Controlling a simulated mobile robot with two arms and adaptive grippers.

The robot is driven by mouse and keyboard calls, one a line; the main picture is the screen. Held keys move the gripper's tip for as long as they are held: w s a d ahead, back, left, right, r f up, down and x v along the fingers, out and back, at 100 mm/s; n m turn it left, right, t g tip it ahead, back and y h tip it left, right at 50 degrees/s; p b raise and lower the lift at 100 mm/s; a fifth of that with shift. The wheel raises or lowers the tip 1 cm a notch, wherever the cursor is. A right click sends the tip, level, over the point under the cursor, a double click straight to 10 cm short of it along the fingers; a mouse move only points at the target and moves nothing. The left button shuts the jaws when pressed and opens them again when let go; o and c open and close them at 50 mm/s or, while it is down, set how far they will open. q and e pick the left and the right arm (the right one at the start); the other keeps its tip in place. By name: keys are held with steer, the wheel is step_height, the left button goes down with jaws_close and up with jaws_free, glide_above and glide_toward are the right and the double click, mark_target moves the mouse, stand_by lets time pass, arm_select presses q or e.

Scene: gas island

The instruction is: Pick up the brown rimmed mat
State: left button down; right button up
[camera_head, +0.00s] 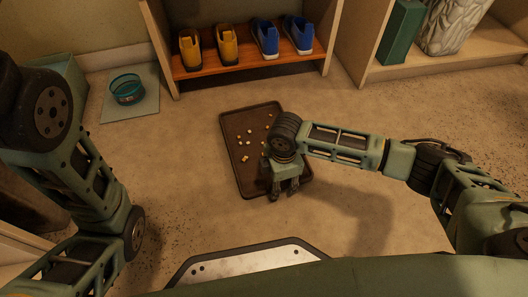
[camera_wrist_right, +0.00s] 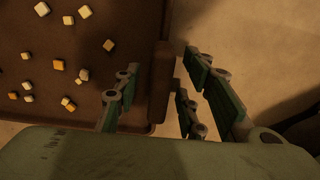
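The brown rimmed mat (camera_head: 234,155) lies flat on the floor with several small yellow and pale pieces scattered on it. My right gripper (camera_head: 284,192) is over its right front part, pointing toward the near side. In the right wrist view, the mat (camera_wrist_right: 85,110) fills the left side. There my right gripper (camera_wrist_right: 160,78) is open, with fingers on both sides of the mat's raised rim. I cannot tell whether any finger touches the rim. My left arm shows at the left of the head view, but its gripper is out of view.
A teal bowl (camera_head: 127,88) sits on a grey-green mat (camera_head: 147,108) at the back left. A low wooden shelf (camera_head: 245,68) with yellow and blue shoes stands behind the brown mat. Another shelf (camera_head: 440,71) stands at the back right. The floor right of the mat is clear.

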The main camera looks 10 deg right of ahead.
jaws_close()
stand_by(0.3)
steer(key=shift+r, duration=0.2)
